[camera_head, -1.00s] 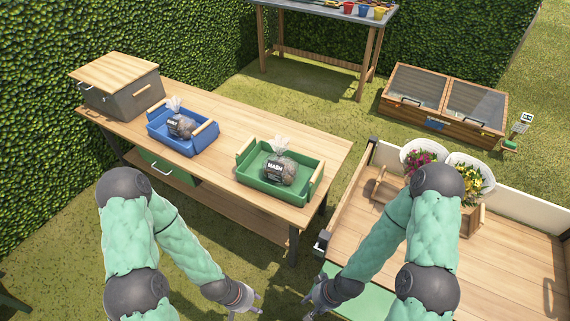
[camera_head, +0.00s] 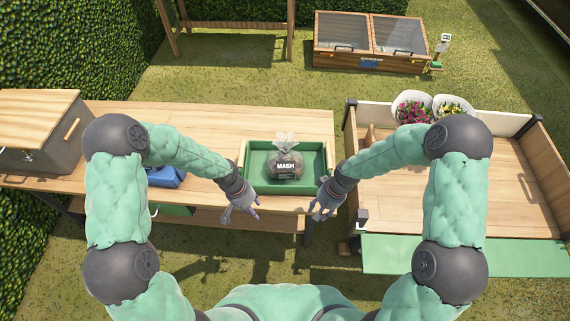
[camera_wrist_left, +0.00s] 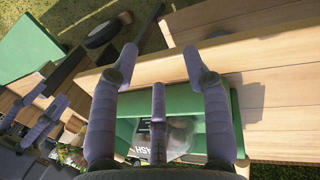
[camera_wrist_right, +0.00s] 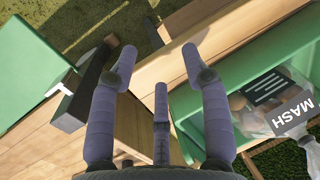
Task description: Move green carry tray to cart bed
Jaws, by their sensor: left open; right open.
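The green carry tray (camera_head: 258,186) with wooden end handles stands on the right end of the wooden workbench and holds a clear bag labelled MASH (camera_head: 285,165). My left gripper (camera_head: 243,208) is open and empty at the tray's near left corner. My right gripper (camera_head: 324,210) is open and empty at its near right corner. Green tray wall also shows under the fingers in the left wrist view (camera_wrist_left: 185,103) and beside them in the right wrist view (camera_wrist_right: 245,68). The cart bed (camera_head: 480,205) is the wooden floor to the right of the bench.
A grey box with a wooden lid (camera_head: 45,130) stands on the bench's left end. Potted flowers (camera_head: 412,112) stand at the cart's back left; much of its bed is clear. A gap separates bench and cart.

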